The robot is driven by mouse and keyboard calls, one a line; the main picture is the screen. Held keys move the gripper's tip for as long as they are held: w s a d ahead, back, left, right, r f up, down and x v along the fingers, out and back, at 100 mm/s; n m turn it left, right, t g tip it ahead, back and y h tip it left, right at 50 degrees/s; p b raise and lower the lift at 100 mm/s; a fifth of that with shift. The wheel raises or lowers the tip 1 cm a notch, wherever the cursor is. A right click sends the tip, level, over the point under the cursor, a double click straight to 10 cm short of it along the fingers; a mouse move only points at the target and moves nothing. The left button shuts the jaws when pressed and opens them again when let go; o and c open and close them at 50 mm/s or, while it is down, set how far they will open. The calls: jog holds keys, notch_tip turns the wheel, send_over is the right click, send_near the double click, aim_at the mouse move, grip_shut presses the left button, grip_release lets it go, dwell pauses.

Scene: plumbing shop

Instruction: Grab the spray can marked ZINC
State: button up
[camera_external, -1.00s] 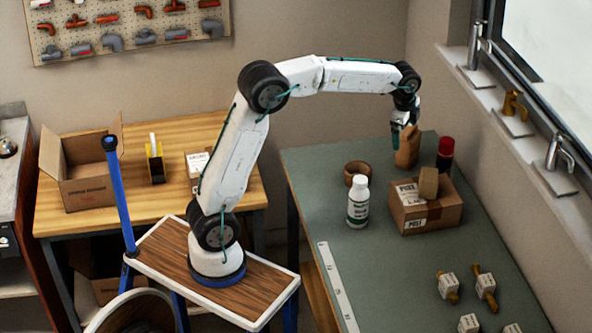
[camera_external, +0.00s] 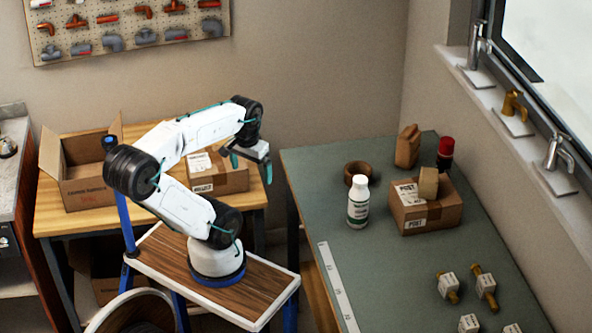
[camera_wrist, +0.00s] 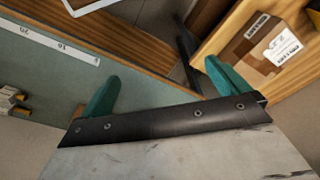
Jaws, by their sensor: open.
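A dark can with a red cap (camera_external: 445,154) stands upright at the far right of the green table, behind a cardboard box. It is the only thing in view that looks like a spray can; no ZINC marking can be read on it. My gripper (camera_external: 251,167) is open and empty, well to the left of the can, in the air near the right end of the wooden bench. In the wrist view my gripper (camera_wrist: 158,84) shows its two green fingers spread with nothing between them. The can does not show in the wrist view.
On the green table (camera_external: 310,205) stand a white bottle (camera_external: 357,203), a brown ring (camera_external: 357,172), a tan block-like container (camera_external: 407,147) and a cardboard box (camera_external: 425,211) with a small block on top. Brass fittings (camera_external: 484,286) lie nearer. Another box (camera_external: 226,180) sits on the wooden bench.

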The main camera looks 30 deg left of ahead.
jog(key=shift+a+r, duration=0.3)
jog(key=c, duration=0.5)
jog(key=shift+w, duration=0.1)
